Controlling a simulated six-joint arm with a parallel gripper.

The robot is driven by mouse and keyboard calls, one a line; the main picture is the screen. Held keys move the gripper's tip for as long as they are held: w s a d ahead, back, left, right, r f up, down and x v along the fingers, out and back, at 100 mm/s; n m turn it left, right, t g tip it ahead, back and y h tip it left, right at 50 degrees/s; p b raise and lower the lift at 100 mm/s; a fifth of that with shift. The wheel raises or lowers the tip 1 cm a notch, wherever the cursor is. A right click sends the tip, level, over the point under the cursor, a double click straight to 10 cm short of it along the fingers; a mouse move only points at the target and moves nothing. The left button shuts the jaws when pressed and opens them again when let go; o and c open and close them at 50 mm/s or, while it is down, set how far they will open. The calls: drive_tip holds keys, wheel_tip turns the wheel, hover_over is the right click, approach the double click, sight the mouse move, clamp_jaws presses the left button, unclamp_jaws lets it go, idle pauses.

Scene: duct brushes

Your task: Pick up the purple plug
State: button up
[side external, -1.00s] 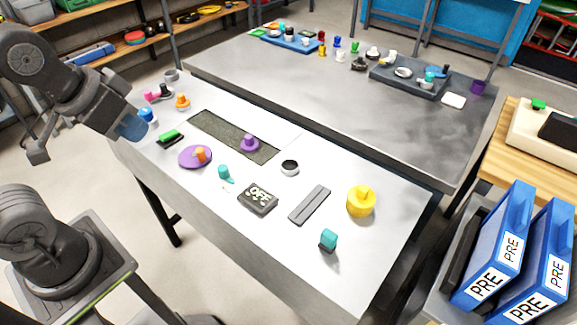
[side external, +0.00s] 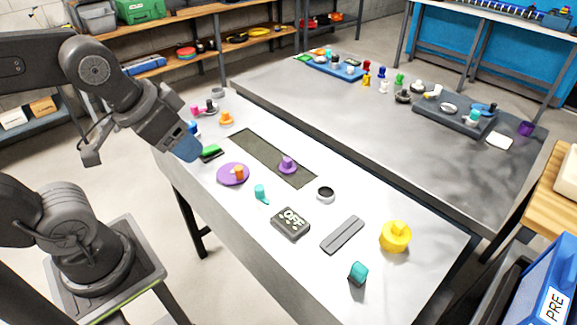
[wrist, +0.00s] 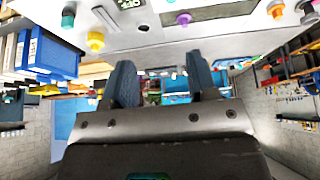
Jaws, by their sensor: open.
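The purple plug (side external: 287,166) stands upright on the dark strip (side external: 262,155) set in the near table's white top. A purple piece at the top of the wrist view (wrist: 184,18) looks like the plug. My gripper (side external: 186,150) is above the left edge of the near table, apart from the plug and to its left. In the wrist view my gripper (wrist: 161,65) shows two bluish fingers spread wide, with nothing between them.
A purple disc with an orange knob (side external: 233,174) lies left of the plug. A teal piece (side external: 261,193), a black ring (side external: 326,194) and an OFF block (side external: 291,223) lie nearer. A green-topped block (side external: 210,153) is near my gripper. Yellow piece (side external: 395,237) stands right.

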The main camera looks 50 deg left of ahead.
drive_tip(key=w+a+r+n+g, duration=0.1)
drive_tip(key=w+r+n+g, duration=0.1)
drive_tip(key=w+n, duration=0.45)
drive_tip(key=n+g, duration=0.4)
drive_tip(key=n, duration=0.8)
hover_over(288, 159)
drive_tip(key=shift+m, duration=0.25)
drive_tip(key=f, duration=2)
drive_tip(key=shift+w+a+f, duration=0.15)
drive_tip(key=shift+a+f, duration=0.1)
drive_tip(key=shift+f, duration=0.05)
drive_tip(key=shift+d+f, duration=0.2)
drive_tip(key=shift+f, duration=2.4)
drive_tip(key=shift+c, duration=0.5)
clamp_jaws()
